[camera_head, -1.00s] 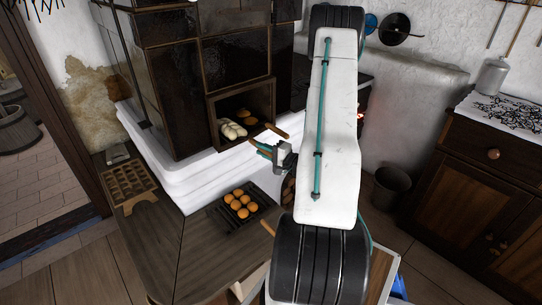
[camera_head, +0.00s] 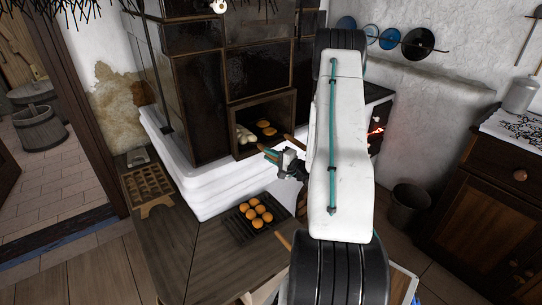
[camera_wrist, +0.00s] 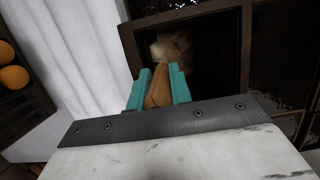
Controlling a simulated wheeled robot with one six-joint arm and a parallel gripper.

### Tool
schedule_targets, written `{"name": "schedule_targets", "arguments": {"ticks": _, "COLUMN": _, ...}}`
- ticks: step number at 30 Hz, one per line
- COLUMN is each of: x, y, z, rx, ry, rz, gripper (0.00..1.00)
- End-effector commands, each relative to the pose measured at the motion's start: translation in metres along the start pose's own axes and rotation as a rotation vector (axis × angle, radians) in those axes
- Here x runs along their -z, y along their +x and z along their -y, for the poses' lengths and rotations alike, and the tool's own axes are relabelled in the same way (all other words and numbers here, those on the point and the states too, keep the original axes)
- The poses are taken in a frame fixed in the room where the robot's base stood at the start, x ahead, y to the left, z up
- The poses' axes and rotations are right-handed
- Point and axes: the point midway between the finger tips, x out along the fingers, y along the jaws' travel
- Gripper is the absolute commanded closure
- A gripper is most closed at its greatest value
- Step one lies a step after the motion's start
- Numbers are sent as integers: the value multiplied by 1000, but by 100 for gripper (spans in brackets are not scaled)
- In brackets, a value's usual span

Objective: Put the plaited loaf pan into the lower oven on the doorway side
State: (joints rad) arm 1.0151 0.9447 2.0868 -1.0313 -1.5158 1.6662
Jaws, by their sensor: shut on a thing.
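The pale plaited loaf (camera_head: 246,135) lies at the left inside the low oven opening (camera_head: 234,131) of the dark tiled stove. Its pan is mostly hidden by the loaf and the dark interior. My gripper (camera_head: 270,153) is just outside the mouth, its teal fingers shut on a wooden handle, apparently the loaf pan's. In the wrist view the handle (camera_wrist: 158,90) sits between the fingertips, with a pale loaf end (camera_wrist: 158,50) beyond it. Orange-brown buns (camera_head: 264,124) lie beside the loaf inside, to the right. Another wooden handle (camera_head: 288,137) sticks out at the right.
White stepped masonry (camera_head: 205,190) runs below the oven. A dark rack with several buns (camera_head: 255,214) and a wooden mould board (camera_head: 149,186) lie on the wooden bench (camera_head: 195,250). A bucket (camera_head: 408,203) stands right of my arm. The doorway is at the left.

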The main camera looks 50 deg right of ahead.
Motion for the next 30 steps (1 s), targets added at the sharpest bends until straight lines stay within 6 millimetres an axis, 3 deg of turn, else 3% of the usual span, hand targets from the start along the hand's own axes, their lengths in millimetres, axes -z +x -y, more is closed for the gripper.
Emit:
{"name": "schedule_targets", "arguments": {"ticks": 28, "x": 0, "y": 0, "z": -4, "rx": 1, "ry": -1, "rz": 0, "gripper": 100}}
{"name": "schedule_targets", "arguments": {"ticks": 29, "x": 0, "y": 0, "z": -5, "rx": 1, "ry": -1, "rz": 0, "gripper": 77}}
{"name": "schedule_targets", "arguments": {"ticks": 30, "x": 0, "y": 0, "z": -5, "rx": 1, "ry": -1, "rz": 0, "gripper": 66}}
